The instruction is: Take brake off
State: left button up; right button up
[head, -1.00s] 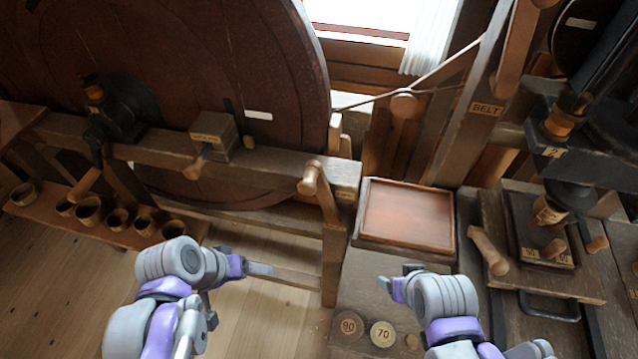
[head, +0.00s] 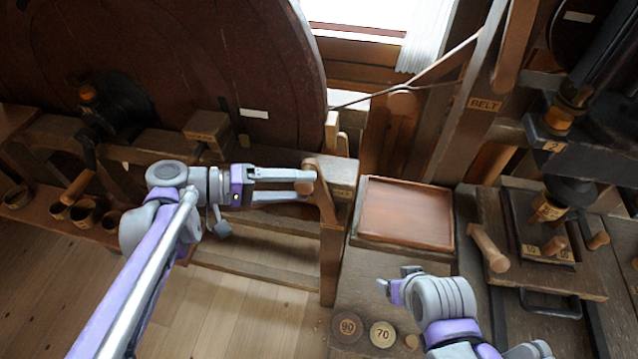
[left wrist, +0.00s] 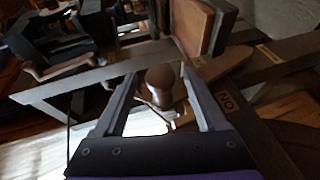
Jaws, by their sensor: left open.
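A wooden lever (head: 325,195) with a round-ended wooden handle stands at the right end of the big wheel's beam. I take it for the brake. My left gripper (head: 311,184) is open at the handle. In the left wrist view the rounded handle end (left wrist: 160,80) lies between the two open fingers (left wrist: 162,92), with a gap on each side. A plate reading "ON" (left wrist: 228,100) is right of it. The fingers hide part of the handle in the head view. My right gripper (head: 384,286) is over the bench; its jaws are unclear.
The large dark wheel (head: 290,90) stands behind the beam. A wooden block (head: 205,130) sits on the beam, above my left arm. A shallow tray (head: 405,215) is right of the lever. Discs marked 90 (head: 347,327) and 70 (head: 383,334) lie below it. Cups (head: 85,215) stand at left.

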aim_at(319, 187)
pick_arm(q)
jog(key=shift+x, duration=2.25)
jog(key=shift+c, duration=0.2)
grip_shut()
